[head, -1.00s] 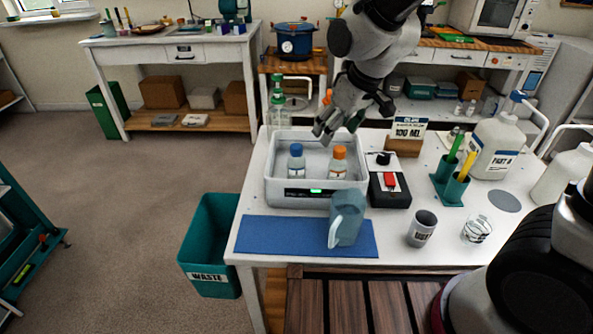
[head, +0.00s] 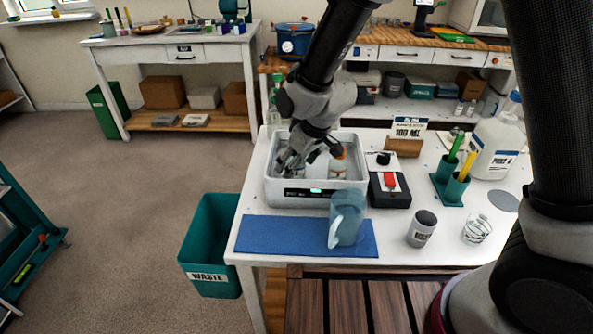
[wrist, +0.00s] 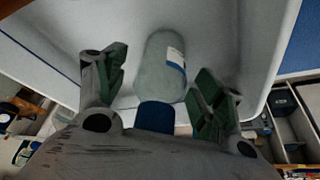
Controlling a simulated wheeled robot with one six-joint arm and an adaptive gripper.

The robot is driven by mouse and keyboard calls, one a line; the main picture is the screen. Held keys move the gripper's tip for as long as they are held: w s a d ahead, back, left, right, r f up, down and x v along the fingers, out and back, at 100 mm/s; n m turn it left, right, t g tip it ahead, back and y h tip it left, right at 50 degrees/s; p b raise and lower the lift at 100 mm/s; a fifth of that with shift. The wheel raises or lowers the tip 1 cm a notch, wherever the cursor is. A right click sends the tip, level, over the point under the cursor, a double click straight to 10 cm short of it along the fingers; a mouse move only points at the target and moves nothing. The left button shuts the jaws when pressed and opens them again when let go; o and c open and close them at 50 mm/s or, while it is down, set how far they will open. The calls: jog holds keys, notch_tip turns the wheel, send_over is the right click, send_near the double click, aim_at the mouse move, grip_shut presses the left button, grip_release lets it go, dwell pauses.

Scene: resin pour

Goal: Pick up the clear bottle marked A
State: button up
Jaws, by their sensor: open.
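A clear bottle with a blue cap (wrist: 165,68) shows in the wrist view between my two finger pads. It has a white and blue label whose marking I cannot read. My gripper (head: 292,160) is open, down in the grey-white bath (head: 345,199), with a finger on either side of this bottle; it also shows in the wrist view (wrist: 158,85). In the head view my gripper hides the blue-capped bottle. A second clear bottle with an orange cap (head: 338,166) stands in the bath just right of my gripper, partly hidden.
A blue pitcher (head: 346,222) stands on a blue mat (head: 275,236) in front of the bath. A black box with a red switch (head: 390,188) is right of it. A white jug (head: 493,150), pen holder (head: 448,188), grey cup (head: 422,228) and glass (head: 477,230) stand further right.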

jog(key=c, duration=1.4)
jog(key=shift+o, duration=0.2)
jog(key=shift+r, duration=0.1)
